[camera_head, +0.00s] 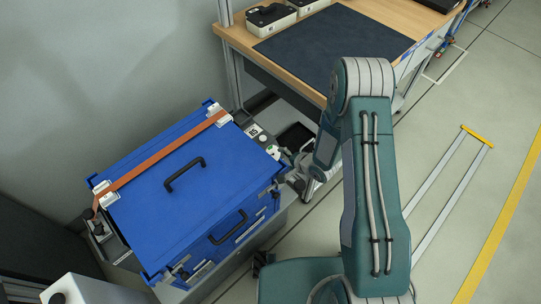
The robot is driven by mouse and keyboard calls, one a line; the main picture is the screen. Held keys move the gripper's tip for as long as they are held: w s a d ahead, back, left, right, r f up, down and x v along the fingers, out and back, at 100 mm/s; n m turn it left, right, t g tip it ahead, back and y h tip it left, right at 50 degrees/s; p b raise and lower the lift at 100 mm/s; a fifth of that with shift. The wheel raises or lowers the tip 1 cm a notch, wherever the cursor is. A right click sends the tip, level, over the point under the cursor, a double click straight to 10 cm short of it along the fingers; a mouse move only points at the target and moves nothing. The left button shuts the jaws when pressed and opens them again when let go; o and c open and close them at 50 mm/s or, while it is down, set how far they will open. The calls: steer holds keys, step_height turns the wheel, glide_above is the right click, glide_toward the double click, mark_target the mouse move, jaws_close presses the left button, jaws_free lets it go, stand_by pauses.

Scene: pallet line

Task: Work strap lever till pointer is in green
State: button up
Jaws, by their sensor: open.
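A blue case (190,205) with black handles sits on a grey base at left. An orange strap (160,158) runs over its lid, between white corner pieces at both ends. A small panel with black and white markings (254,131) sits beside the case's right end; I cannot read a pointer or green zone on it. I cannot clearly make out the strap lever. My gripper (289,166) hangs from my arm's wrist, right of the case's right corner. It is open, with its fingers small and partly hidden, and I see nothing in it.
A wooden workbench (398,28) with a dark mat (335,45) stands behind my arm, bearing grey and black boxes (270,18). A grey wall is at left. A light grey box (98,290) is at the bottom left.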

steer(key=v, duration=1)
steer(key=d+r+n+h, duration=0.2)
steer(key=d+r+h, duration=0.25)
steer(key=r, duration=0.65)
steer(key=d+r+n+h, duration=0.25)
steer(key=d+r, duration=0.25)
steer(key=r, duration=0.7)
steer(key=s+a+r+n, duration=0.1)
steer(key=s+r+n, duration=0.1)
steer(key=s+r, duration=0.4)
steer(key=s+a+r+n+g, duration=0.1)
steer(key=s+r, duration=0.6)
steer(key=s, duration=0.7)
steer(key=shift+a+r+n, duration=0.2)
steer(key=shift+a+n, duration=0.45)
steer(key=shift+n, duration=0.1)
